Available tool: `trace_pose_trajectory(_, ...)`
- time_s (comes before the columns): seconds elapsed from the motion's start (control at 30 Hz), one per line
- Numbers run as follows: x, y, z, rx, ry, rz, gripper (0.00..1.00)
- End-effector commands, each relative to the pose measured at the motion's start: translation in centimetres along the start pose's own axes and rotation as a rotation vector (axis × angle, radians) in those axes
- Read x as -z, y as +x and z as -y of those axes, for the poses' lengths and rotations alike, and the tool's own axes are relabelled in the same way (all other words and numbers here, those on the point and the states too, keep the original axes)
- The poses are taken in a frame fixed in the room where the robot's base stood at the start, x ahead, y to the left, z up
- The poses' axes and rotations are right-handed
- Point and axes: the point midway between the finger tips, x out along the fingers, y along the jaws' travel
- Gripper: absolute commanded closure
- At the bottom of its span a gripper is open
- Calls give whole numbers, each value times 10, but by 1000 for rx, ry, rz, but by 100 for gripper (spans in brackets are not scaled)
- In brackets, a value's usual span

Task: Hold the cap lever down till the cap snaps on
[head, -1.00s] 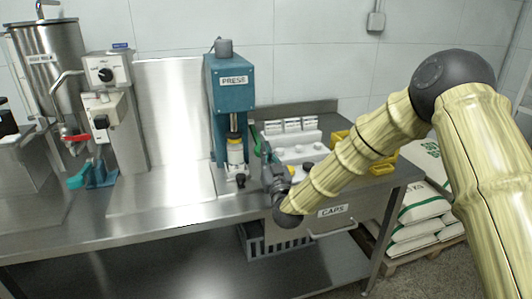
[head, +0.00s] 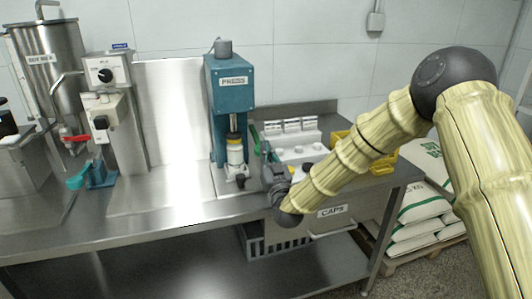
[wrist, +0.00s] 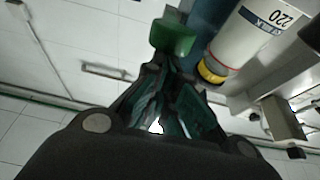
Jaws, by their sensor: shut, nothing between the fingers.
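The teal press (head: 231,88) stands on the bench. Its green lever handle (head: 255,138) sticks out at the right side. A silver ram (head: 233,122) reaches down to a white container with a yellow band (head: 235,148); whether the cap is seated cannot be told. My gripper (head: 266,152) is shut and empty, right beside the lever. In the wrist view the shut fingertips (wrist: 166,66) are just at the green handle (wrist: 174,37); contact cannot be told. The white container marked 220 (wrist: 255,32) and its yellow ring (wrist: 211,72) show to the right.
A tray of white parts (head: 294,150) stands right of the press, partly behind my arm, with yellow bins (head: 383,162) beyond. A dark knob (head: 240,181) sits in front of the press. The CAPS drawer (head: 332,211) is below.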

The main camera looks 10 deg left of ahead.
Motion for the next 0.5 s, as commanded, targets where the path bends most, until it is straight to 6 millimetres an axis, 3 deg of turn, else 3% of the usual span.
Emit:
trace_pose_trajectory(0.2, 37, 7, 2, 5, 1, -2, 100)
trace_pose_trajectory(0.27, 26, -7, 2, 5, 2, 5, 100)
trace_pose_trajectory(0.5, 15, -49, 2, 4, 2, 2, 100)
